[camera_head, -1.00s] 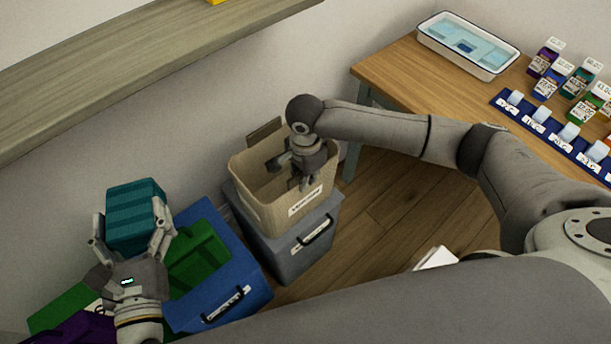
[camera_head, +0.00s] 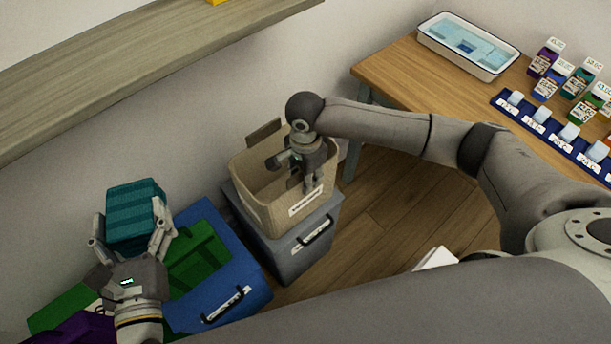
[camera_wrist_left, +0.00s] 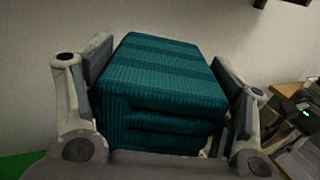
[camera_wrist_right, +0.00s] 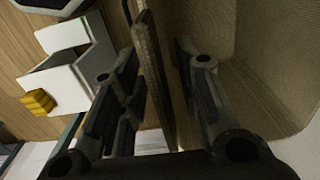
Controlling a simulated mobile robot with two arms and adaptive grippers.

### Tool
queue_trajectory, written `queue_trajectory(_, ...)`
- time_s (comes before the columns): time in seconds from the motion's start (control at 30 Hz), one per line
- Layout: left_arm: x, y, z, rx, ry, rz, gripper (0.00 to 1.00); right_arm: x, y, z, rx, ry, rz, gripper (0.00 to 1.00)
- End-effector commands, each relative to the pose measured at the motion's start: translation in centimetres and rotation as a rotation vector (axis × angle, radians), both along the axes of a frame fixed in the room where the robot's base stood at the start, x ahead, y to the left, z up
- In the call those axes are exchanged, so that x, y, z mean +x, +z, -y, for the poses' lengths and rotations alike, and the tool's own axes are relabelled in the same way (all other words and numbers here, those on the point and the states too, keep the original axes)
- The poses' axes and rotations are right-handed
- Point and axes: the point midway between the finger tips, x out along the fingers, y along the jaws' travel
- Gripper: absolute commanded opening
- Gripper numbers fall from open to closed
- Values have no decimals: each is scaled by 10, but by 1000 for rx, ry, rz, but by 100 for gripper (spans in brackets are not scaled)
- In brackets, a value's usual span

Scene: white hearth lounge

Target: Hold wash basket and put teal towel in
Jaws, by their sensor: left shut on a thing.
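The folded teal towel (camera_head: 136,212) is held up at the left by my left gripper (camera_head: 135,236), whose fingers press its two sides; the left wrist view also shows the towel (camera_wrist_left: 160,80). The beige wash basket (camera_head: 262,203) stands upright on a grey lidded box. My right gripper (camera_head: 313,184) points down at the basket's front right wall. In the right wrist view its fingers (camera_wrist_right: 155,62) straddle the woven wall, one inside and one outside, with gaps showing.
A shelf (camera_head: 130,70) runs above left. Open floor (camera_head: 385,225) lies right of the basket.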

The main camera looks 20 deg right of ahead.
Motion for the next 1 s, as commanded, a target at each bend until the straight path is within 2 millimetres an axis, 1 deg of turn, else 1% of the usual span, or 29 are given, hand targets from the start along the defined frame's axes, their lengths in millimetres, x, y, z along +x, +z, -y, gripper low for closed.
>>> queue_trajectory(0.17, 0, 1, 0, 0, 0, 2, 43, 1, 33, 0, 2, 1, 5, 31)
queue_trajectory(0.3, 0, 1, 0, 0, 0, 2, 43, 1, 65, 0, 2, 1, 5, 31)
queue_trajectory(0.5, 0, 1, 0, 0, 0, 2, 43, 1, 98, 0, 0, 1, 3, 31)
queue_trajectory(0.6, 0, 1, 0, 0, 0, 2, 43, 0, 108, 0, 0, 1, 1, 31)
queue_trajectory(0.73, 0, 1, 0, 0, 0, 2, 43, 0, 113, 0, 0, 1, 1, 31)
queue_trajectory(0.87, 0, 1, 0, 0, 0, 2, 43, 0, 113, 0, 0, 2, 0, 31)
queue_trajectory(1.0, 0, 1, 0, 0, 0, 2, 43, -3, 109, -5, 12, 36, 4, 31)
